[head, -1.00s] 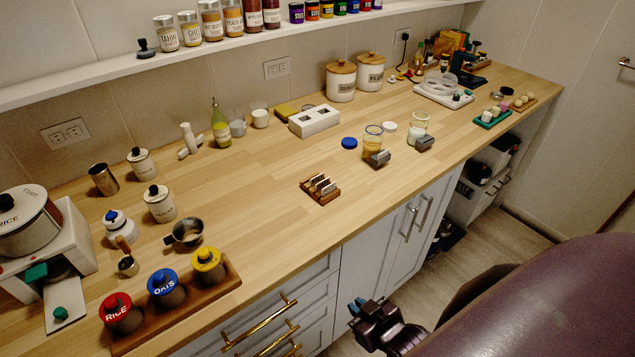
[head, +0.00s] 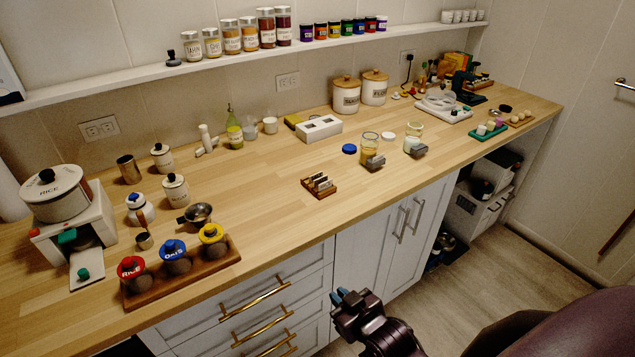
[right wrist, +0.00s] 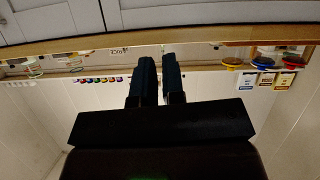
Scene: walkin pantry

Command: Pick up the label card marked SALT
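A small wooden rack (head: 318,191) stands on the counter near its front edge. It holds several upright label cards (head: 319,180). Their lettering is too small to read in the head view, so I cannot tell which one is marked SALT. My right gripper (head: 341,296) is in front of the drawers, below the counter edge and away from the rack. In the right wrist view its two dark fingers (right wrist: 158,75) are a little apart with nothing between them. My left gripper is in neither view.
Glass jars (head: 369,150) with grey clips stand right of the rack. A white box (head: 318,129) is behind it. A wooden tray (head: 212,265) with coloured-lid jars is at the front left. The counter around the rack is clear.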

